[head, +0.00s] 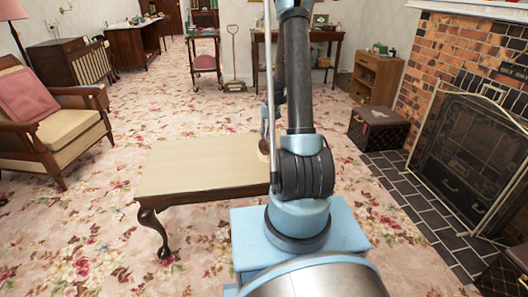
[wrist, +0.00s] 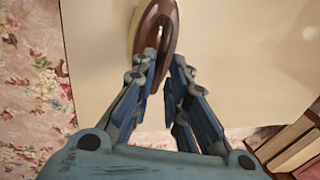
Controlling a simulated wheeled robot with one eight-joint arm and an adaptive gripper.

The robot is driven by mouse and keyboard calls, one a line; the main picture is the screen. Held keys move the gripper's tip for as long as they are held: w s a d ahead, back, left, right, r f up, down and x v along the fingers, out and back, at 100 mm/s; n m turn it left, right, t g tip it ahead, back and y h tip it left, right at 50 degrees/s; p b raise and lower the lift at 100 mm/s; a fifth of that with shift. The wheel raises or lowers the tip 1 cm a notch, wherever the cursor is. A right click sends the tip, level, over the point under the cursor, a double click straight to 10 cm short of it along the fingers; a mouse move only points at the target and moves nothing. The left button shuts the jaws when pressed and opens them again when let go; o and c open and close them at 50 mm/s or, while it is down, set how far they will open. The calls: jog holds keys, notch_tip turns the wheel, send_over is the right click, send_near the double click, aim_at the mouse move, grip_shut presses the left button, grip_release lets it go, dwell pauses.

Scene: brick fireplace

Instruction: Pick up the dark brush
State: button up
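A dark reddish-brown, glossy, rounded object, which looks like the brush (wrist: 153,18), lies over the table's pale top at the upper edge of the wrist view. The near end of the brush shows between and just beyond the fingertips, close to the left one. I cannot tell whether they touch. In the head view a small brown bit (head: 264,146) shows at the table's right side, mostly hidden by my arm.
The low wooden table (head: 195,170) has a bare top in the part I see. An armchair (head: 45,130) stands at the left, a fireplace (head: 470,150) at the right. A dark box (head: 380,127) sits beside the hearth. Flowered carpet is clear left of the table.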

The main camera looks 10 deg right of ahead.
aim_at(264, 140)
jog(key=shift+s+a+f, duration=0.1)
jog(key=shift+a+f, duration=0.1)
jog(key=shift+f, duration=0.9)
jog(key=shift+a+f, duration=0.15)
jog(key=shift+f, duration=0.9)
grip_shut()
jog(key=shift+r, duration=0.1)
notch_tip(264, 140, up, 10)
jog(key=shift+f, duration=0.1)
jog(key=shift+f, duration=0.1)
